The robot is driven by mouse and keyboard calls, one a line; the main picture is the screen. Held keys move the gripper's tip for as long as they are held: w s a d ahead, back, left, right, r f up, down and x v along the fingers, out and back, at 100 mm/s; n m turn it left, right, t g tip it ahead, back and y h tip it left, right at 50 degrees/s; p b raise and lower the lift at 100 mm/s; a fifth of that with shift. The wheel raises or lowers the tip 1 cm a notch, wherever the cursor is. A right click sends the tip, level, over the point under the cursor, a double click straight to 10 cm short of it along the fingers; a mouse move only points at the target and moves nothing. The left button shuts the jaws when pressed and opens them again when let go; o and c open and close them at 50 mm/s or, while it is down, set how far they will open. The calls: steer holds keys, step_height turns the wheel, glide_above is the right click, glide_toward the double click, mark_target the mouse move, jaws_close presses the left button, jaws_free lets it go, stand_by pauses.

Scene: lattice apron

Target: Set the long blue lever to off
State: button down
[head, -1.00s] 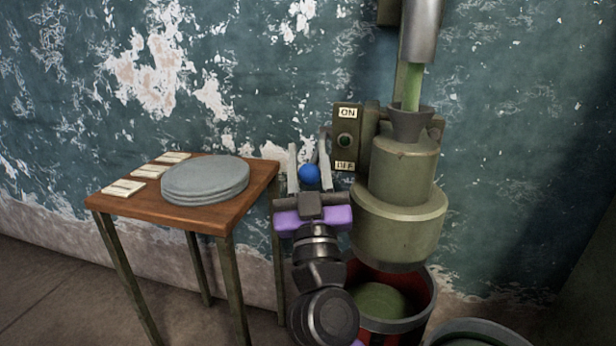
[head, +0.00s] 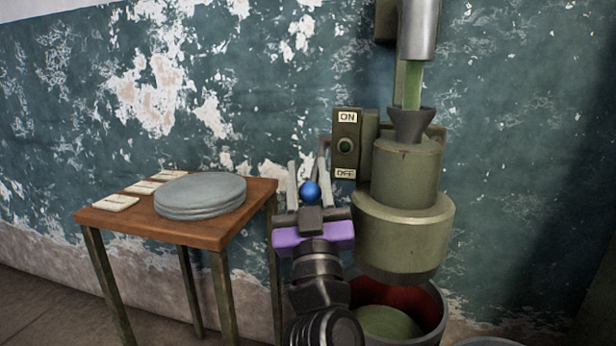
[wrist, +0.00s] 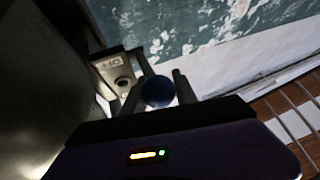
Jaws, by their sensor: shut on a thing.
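The blue ball knob (head: 309,191) of the lever sits between the fingers of my gripper (head: 307,170), which is shut on it. In the head view the knob is left of the switch box (head: 345,160) and lower than its OFF label (head: 345,174). The ON label (head: 347,117) is at the top of the box. The lever's arm is mostly hidden behind the fingers. In the wrist view the knob (wrist: 157,92) shows between both fingers, with the box and its upside-down OFF label (wrist: 107,62) beyond it to the left.
A green machine (head: 402,220) with a funnel stands right of the box, above a red-lined bin (head: 432,310). A wooden table (head: 190,232) at left holds stacked grey discs (head: 200,194) and several cards (head: 115,203). The peeling wall is behind.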

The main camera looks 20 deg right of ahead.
mark_target(310, 203)
steer(key=shift+w+f, duration=0.15)
steer(key=shift+f, duration=0.25)
steer(key=c, duration=1)
jaws_free()
steer(key=shift+r, duration=0.15)
steer(key=shift+b+v, duration=0.65)
steer(key=shift+v, duration=3.25)
